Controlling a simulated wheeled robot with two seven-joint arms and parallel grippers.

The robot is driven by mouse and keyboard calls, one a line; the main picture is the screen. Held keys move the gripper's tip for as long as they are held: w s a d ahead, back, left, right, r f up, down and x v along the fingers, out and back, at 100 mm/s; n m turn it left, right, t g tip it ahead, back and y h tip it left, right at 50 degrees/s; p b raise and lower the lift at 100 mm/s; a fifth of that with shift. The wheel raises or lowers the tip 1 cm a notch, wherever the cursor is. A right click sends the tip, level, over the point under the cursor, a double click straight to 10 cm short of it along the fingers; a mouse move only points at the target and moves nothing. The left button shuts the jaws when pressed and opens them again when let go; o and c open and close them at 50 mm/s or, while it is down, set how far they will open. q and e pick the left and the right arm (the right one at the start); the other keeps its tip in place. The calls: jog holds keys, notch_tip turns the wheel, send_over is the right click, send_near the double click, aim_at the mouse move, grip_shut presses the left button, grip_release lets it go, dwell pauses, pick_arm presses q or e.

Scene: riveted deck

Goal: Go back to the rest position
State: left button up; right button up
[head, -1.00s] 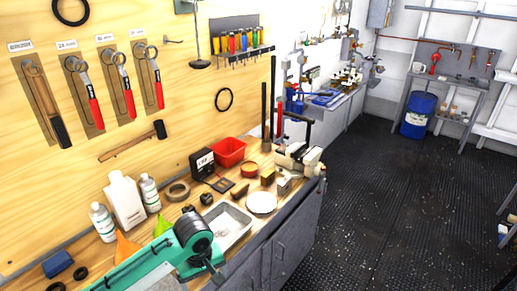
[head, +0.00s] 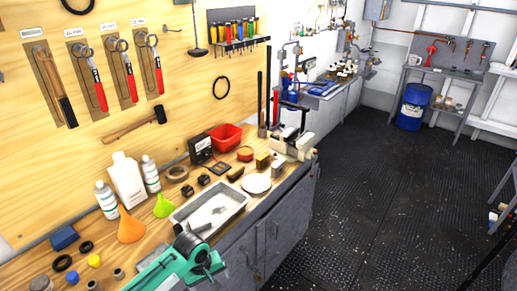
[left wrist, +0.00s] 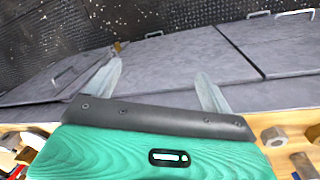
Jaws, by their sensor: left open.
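My left arm (head: 160,272) is teal with a dark joint and comes in at the bottom of the head view, over the front of the wooden bench. In the left wrist view my left gripper (left wrist: 158,85) has its two pale fingers spread wide, with nothing between them. The fingers reach out past the bench edge, in front of the grey cabinet doors (left wrist: 180,60). In the head view the fingers are too small to make out clearly. My right gripper is in neither view.
A white plate (head: 257,184) and red bin (head: 225,137) lie farther along. The dark floor (head: 390,190) at right is largely clear.

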pick_arm(q)
jog(key=s+a+f+m, duration=0.1)
jog(key=s+a+f, duration=0.25)
jog(key=f, duration=0.65)
jog(key=s+a+f+m+t+b, duration=0.15)
jog(key=s+f, duration=0.35)
jog(key=f, duration=0.5)
jog(key=s+a+f, duration=0.3)
jog(key=s+f, duration=0.1)
jog(key=f, duration=0.7)
jog(key=s+a+f+m, duration=0.1)
jog(key=s+f, duration=0.4)
jog(key=s, duration=0.6)
jog(key=s+a+f+m+g+y, duration=0.1)
jog(key=s+f, duration=0.3)
jog(key=s, duration=0.7)
jog(key=s+a+f+m, duration=0.1)
jog(key=s+f+m, duration=0.2)
jog(key=s, duration=0.8)
notch_tip(320, 180, down, 3)
jog(key=shift+s+a+r+m, duration=0.15)
jog(key=shift+s+a+m, duration=0.15)
jog(key=shift+m, duration=0.05)
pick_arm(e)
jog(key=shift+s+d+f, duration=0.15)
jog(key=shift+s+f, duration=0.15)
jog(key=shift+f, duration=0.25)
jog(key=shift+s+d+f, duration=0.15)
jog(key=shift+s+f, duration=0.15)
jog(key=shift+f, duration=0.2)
